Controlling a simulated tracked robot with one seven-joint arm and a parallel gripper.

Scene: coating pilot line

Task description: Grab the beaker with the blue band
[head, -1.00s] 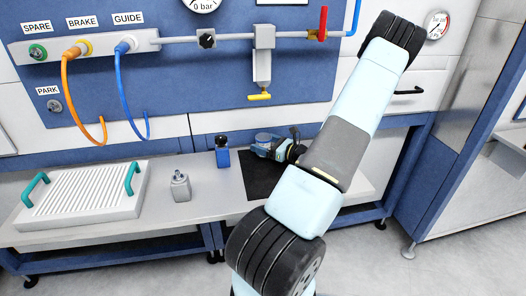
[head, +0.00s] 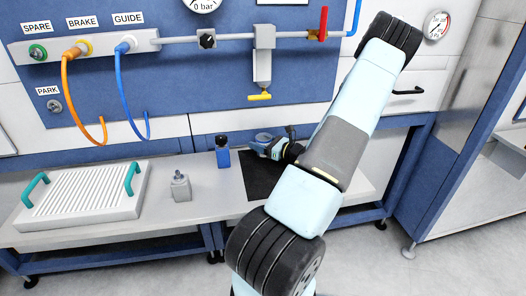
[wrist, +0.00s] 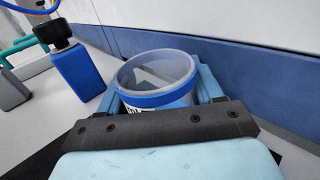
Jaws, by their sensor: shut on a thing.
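The clear beaker with the blue band (wrist: 158,98) stands between the fingers of my gripper (wrist: 163,88) in the wrist view. Its round open rim faces up, and the lower part is hidden behind the gripper body. The light-blue fingers lie on both sides of it, and my gripper is shut on it. In the head view my gripper (head: 268,146) is over the back of a black mat (head: 262,181), and the beaker is mostly covered by it. I cannot tell whether the beaker touches the mat.
A blue bottle with a dark cap (head: 222,154) stands just left of the mat. The blue wall panel with hoses and a valve rises behind. The bench's front right is clear.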

